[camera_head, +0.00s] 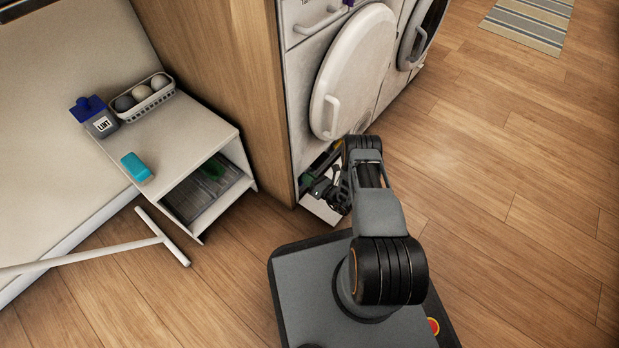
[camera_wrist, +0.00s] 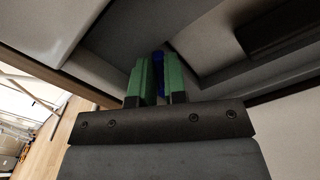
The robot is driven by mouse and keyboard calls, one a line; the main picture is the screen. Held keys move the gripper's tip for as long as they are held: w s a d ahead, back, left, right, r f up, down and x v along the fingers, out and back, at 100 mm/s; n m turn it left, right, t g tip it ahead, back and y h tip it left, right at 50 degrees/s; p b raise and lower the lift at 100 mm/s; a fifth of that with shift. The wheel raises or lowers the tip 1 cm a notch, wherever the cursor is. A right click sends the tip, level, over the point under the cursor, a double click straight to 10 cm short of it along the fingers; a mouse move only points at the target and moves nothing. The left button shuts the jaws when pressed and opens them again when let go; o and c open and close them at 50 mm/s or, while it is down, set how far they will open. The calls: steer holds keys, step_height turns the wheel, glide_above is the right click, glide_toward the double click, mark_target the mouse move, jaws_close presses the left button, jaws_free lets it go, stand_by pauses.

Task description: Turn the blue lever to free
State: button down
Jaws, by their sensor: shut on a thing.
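The blue lever (camera_wrist: 158,72) shows as a narrow dark-blue strip between the green fingers of my gripper (camera_wrist: 160,60) in the wrist view. My gripper is shut on it, and the fingers cover most of it. How the lever is turned cannot be read. In the head view my gripper (camera_head: 317,186) reaches into the low opening at the foot of the white machine (camera_head: 300,80). The lever cannot be made out there.
The machine's round door (camera_head: 350,75) stands above my gripper. A wooden panel (camera_head: 225,80) is to the left. A small white side table (camera_head: 190,135) holds a lint box, a basket of balls and a teal block. Open floor (camera_head: 510,220) lies to the right.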

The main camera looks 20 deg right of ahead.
steer(key=shift+s+a+r+n, duration=0.1)
steer(key=shift+s+a+n, duration=0.15)
steer(key=shift+n, duration=0.7)
steer(key=shift+s+a+r+n, duration=0.1)
steer(key=shift+a+n, duration=0.2)
steer(key=shift+n, duration=0.7)
steer(key=shift+s+a+r+n, duration=0.1)
steer(key=shift+s+a+n, duration=0.15)
steer(key=shift+n, duration=0.7)
steer(key=c, duration=1.2)
jaws_free()
steer(key=shift+o, duration=0.2)
